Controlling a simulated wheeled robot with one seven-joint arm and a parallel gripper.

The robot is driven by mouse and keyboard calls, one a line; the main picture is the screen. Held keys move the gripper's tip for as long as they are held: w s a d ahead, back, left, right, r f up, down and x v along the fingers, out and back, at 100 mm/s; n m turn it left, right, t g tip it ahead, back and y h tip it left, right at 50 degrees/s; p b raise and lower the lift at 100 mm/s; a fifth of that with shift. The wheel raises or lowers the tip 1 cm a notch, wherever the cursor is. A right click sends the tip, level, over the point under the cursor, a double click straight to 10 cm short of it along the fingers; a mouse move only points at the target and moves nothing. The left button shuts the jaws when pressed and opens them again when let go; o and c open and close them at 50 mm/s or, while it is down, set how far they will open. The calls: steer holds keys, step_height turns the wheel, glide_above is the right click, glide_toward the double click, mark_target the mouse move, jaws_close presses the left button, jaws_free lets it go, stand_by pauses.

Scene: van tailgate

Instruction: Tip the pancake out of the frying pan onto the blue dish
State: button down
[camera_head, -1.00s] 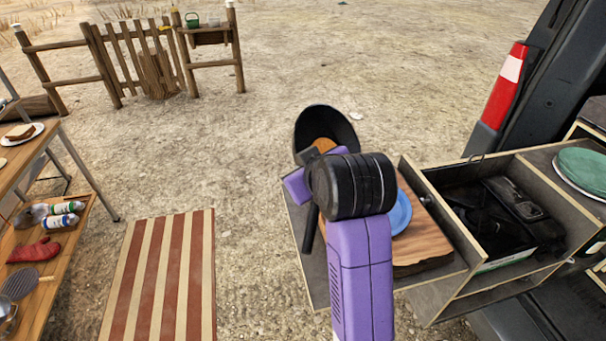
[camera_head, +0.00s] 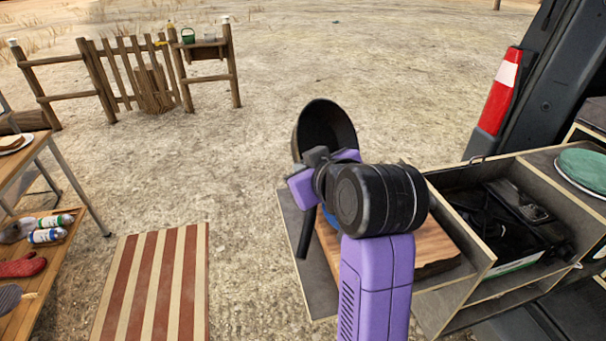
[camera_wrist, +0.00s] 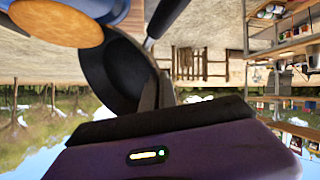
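The black frying pan (camera_head: 326,128) is tipped steeply on its side, its dark inside bare in the head view. In the head view the dish (camera_head: 331,219) is mostly hidden behind my arm, and the pancake is hidden.
The wooden board (camera_head: 432,245) is beside a black rod-like handle (camera_head: 305,235). An open drawer with black gear (camera_head: 505,205) and a green round item (camera_head: 585,170) are at right. A striped mat (camera_head: 150,285) and a wooden table (camera_head: 25,175) are at left.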

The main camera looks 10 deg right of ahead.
steer(key=shift+s+d+r+t+y+b, duration=0.1)
steer(key=shift+s+d+t+y+b, duration=0.3)
steer(key=shift+b, duration=1.3)
steer(key=shift+w+a+r+m+t+b, duration=0.1)
steer(key=shift+a+r+m+t+b, duration=0.15)
steer(key=shift+m+t+b, duration=0.85)
steer(key=shift+w+a+r+n+y+b, duration=0.2)
steer(key=shift+w+r+n+y+b, duration=0.25)
steer(key=shift+b, duration=0.8)
steer(key=shift+s+r+t, duration=0.1)
steer(key=shift+r+t, duration=0.15)
steer(key=shift+t, duration=0.05)
